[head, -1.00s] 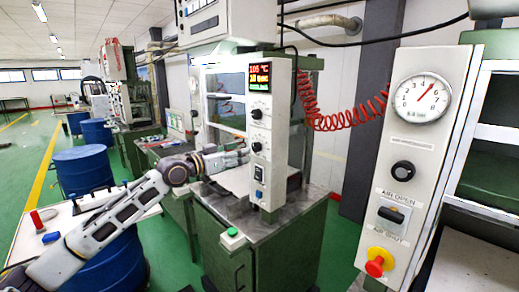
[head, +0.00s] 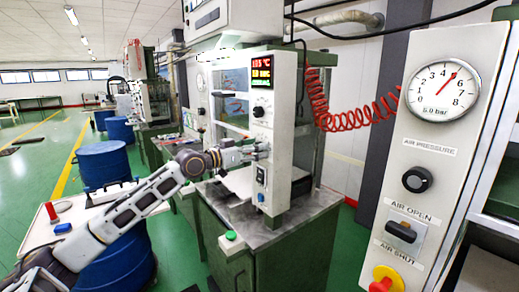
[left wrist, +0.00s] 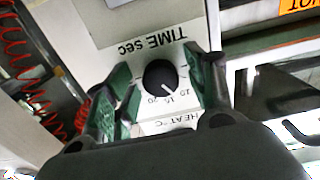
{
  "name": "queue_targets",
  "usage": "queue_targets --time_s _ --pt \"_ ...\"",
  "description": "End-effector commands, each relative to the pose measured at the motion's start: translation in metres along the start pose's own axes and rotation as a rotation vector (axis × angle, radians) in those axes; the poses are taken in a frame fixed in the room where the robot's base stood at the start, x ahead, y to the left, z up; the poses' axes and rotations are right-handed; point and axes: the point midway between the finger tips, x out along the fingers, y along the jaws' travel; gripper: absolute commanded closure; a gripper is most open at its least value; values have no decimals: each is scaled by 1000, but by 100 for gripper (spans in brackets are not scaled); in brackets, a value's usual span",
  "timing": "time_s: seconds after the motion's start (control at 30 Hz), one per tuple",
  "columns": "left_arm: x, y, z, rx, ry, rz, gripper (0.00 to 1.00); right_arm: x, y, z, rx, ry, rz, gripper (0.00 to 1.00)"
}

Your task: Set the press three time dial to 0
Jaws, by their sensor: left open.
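The press control panel (head: 282,125) is a tall white strip with a lit display (head: 262,73) and black dials. The upper dial (head: 259,112) is clear of my gripper. My left gripper (head: 256,151) is at the lower dial, which it largely hides in the head view. In the left wrist view the black time dial (left wrist: 160,76) shows upside down by the "TIME sec" label. Its white mark points lower right, around 10 to 15. My left gripper's green-padded fingers (left wrist: 167,72) are open on either side of the dial; contact cannot be told. My right gripper is out of view.
Below the panel is a green cabinet with a metal top (head: 285,228) and a green button (head: 231,235). At the right, another panel carries a pressure gauge (head: 443,90), a black knob (head: 417,180) and a red button (head: 382,283). A red coiled hose (head: 350,118) hangs behind.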

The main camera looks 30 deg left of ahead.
Motion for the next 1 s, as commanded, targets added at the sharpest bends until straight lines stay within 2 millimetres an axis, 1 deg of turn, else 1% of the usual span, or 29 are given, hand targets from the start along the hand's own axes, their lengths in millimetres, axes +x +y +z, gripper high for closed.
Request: queue_targets --time_s 0.3,0.33,0.6,0.7,1.0 --pt "0 0 0 0 0 0 45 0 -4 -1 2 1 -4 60" --pt "0 0 0 0 0 0 46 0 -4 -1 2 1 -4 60" --pt "0 0 0 0 0 0 81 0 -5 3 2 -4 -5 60" --pt "0 0 0 0 0 0 91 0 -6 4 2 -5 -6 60" --pt "0 0 0 -31 0 0 91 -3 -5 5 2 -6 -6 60"
